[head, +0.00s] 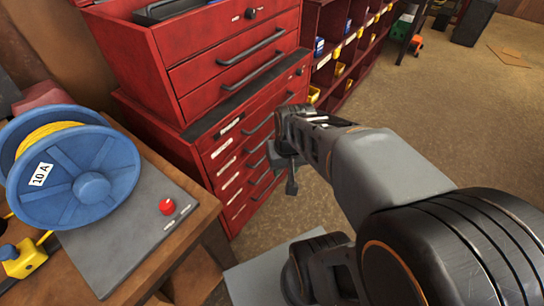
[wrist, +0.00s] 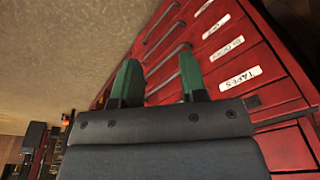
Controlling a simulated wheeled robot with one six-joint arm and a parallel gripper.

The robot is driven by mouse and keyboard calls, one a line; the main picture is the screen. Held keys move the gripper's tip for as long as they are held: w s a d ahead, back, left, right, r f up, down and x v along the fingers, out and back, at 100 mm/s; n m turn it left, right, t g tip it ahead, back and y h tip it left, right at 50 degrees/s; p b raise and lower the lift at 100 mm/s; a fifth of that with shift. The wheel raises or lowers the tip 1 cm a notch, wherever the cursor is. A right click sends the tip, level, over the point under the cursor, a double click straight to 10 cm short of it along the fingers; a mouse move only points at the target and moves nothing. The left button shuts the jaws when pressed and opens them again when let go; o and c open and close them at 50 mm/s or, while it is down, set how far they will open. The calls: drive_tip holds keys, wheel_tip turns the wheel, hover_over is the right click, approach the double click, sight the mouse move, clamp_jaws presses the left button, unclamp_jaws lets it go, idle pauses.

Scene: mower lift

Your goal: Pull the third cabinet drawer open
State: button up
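The red cabinet (head: 215,150) has a stack of labelled drawers with dark bar handles, all looking shut. Counted from the top of this lower cabinet, the third drawer (head: 238,163) is partly hidden by my gripper. My gripper (head: 289,178) is in front of the drawer fronts, with its fingers hard to make out in the head view. In the wrist view my gripper (wrist: 158,72) shows two green fingers spread apart. A drawer handle (wrist: 168,70) lies between them in the picture. I cannot tell whether the fingers reach around it or touch it.
A red tool chest (head: 225,50) stands on the cabinet. A wooden bench (head: 185,235) at left holds a blue cable reel (head: 90,190) and a grey board with a red button (head: 166,207). Red shelving (head: 345,45) with bins stands behind.

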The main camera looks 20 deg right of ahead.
drive_tip(key=w+d+f+m+y+b, duration=0.25)
drive_tip(key=f+b, duration=0.25)
drive_tip(key=f, duration=0.5)
drive_tip(key=w+d+f+m+y+b, duration=0.1)
drive_tip(key=d+f+m+y+b, duration=0.15)
drive_tip(key=f+b, duration=0.45)
drive_tip(key=w+d+f+m+t+y+b, duration=0.25)
drive_tip(key=w+d+f+b, duration=0.2)
drive_tip(key=f, duration=0.35)
drive_tip(key=w+d+f+m+t+y+b, duration=0.1)
drive_tip(key=w+d+f+m+t+b, duration=0.3)
drive_tip(key=f, duration=0.3)
drive_tip(key=w+d+r+n+t+p, duration=0.2)
drive_tip(key=w+d+r+t, duration=0.35)
drive_tip(key=w, duration=0.25)
drive_tip(key=shift+h, duration=0.45)
drive_tip(key=b+x, duration=0.1)
drive_tip(key=x, duration=0.3)
drive_tip(key=b+x, duration=0.1)
drive_tip(key=x, duration=0.4)
drive_tip(key=b+x, duration=0.1)
drive_tip(key=x, duration=0.3)
drive_tip(key=shift+a, duration=0.35)
clamp_jaws()
